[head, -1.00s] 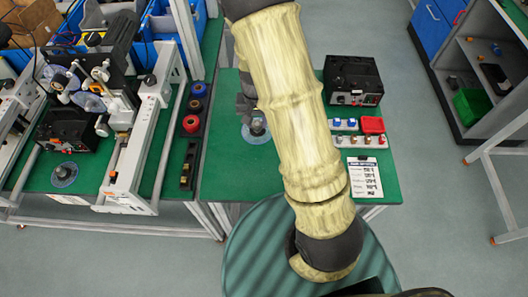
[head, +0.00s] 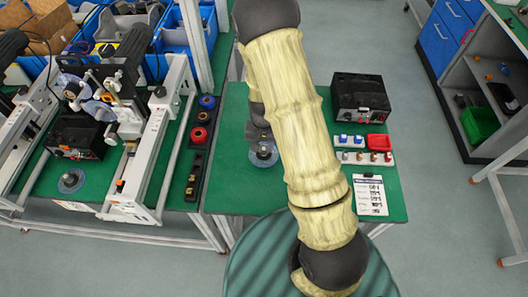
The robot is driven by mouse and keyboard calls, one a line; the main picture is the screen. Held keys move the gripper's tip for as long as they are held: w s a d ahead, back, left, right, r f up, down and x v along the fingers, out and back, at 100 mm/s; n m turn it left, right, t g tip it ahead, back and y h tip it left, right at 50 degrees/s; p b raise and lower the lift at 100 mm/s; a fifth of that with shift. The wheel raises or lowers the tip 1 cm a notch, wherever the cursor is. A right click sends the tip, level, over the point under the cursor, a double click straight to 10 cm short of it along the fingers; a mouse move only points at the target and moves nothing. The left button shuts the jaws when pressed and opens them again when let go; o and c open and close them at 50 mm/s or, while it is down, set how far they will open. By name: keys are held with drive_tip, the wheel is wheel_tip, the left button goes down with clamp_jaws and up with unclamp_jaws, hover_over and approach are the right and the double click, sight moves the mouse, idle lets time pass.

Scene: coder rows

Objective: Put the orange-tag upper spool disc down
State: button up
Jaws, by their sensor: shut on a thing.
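A clear, bluish spool disc with a dark grey hub (head: 263,154) shows at the left part of the middle green table, just below my gripper (head: 261,143). My gripper is small and dark in the head view, partly hidden behind my pale-sleeved arm, and is shut on the disc's hub. The disc looks flat and level. I cannot tell whether it touches the tabletop. No orange tag can be made out on it. A second similar disc (head: 71,181) lies on the left green bench, near the machine frame.
A black instrument box (head: 360,97), a red tray (head: 379,142), white holders with small parts (head: 350,156) and a printed card (head: 370,195) stand on the table's right. A dark rack of spools (head: 198,150) lies to the left. Bare green table lies in front of the disc.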

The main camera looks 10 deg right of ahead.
sight(264, 148)
drive_tip(key=shift+f, duration=0.1)
drive_tip(key=shift+f+p, duration=0.3)
drive_tip(key=shift+f, duration=1.65)
drive_tip(key=shift+f, duration=0.1)
drive_tip(key=o, duration=1.1)
drive_tip(key=shift+r, duration=0.2)
wheel_tip(264, 148, up, 11)
drive_tip(key=shift+b, duration=0.4)
drive_tip(key=shift+r, duration=0.4)
drive_tip(key=shift+r, duration=0.1)
